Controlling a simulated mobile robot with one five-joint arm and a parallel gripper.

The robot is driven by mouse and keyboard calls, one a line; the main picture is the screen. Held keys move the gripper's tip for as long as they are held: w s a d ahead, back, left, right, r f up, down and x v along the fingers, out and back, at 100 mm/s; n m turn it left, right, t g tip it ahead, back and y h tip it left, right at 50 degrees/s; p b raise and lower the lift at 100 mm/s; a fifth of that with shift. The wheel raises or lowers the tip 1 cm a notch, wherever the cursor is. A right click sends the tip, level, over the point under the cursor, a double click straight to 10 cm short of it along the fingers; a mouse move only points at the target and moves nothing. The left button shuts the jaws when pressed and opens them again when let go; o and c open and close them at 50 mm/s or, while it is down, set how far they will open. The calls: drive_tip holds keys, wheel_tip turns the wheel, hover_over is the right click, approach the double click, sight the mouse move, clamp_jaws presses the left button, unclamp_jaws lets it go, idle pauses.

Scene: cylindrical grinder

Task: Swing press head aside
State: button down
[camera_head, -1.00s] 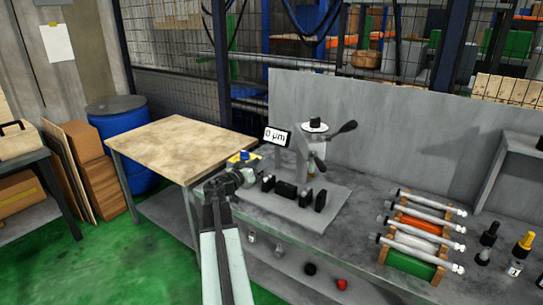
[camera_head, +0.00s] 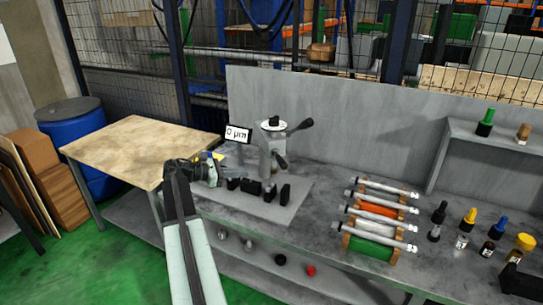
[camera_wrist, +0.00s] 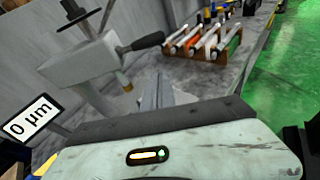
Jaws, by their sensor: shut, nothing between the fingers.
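The press (camera_head: 272,145) stands on a grey base plate on the workbench, with a grey head, a dark top knob and a black-handled lever (camera_head: 302,125) pointing right. In the wrist view the press head (camera_wrist: 82,62) is a grey block at upper left, with its black lever (camera_wrist: 140,44) reaching right. My gripper (camera_head: 214,172) is left of the press, apart from it, above the bench's left part. In the wrist view the grey fingers (camera_wrist: 155,92) are together and empty, below and right of the head. The arm partly hides the fingers in the head view.
A display reading 0 µm (camera_head: 238,134) stands just behind my gripper. Black blocks (camera_head: 252,187) sit in front of the press. A rack of rollers (camera_head: 378,222) and several bottles (camera_head: 487,248) stand to the right. A wooden-topped table (camera_head: 130,150) is at left.

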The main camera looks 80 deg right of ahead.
wheel_tip(320, 180, up, 6)
drive_tip(key=w+y+p, duration=0.1)
drive_tip(key=p, duration=0.4)
drive_tip(key=b+x, duration=0.5)
drive_tip(key=x, duration=0.9)
drive_tip(key=shift+d+f+n, duration=0.2)
drive_tip(key=shift+d+n, duration=0.1)
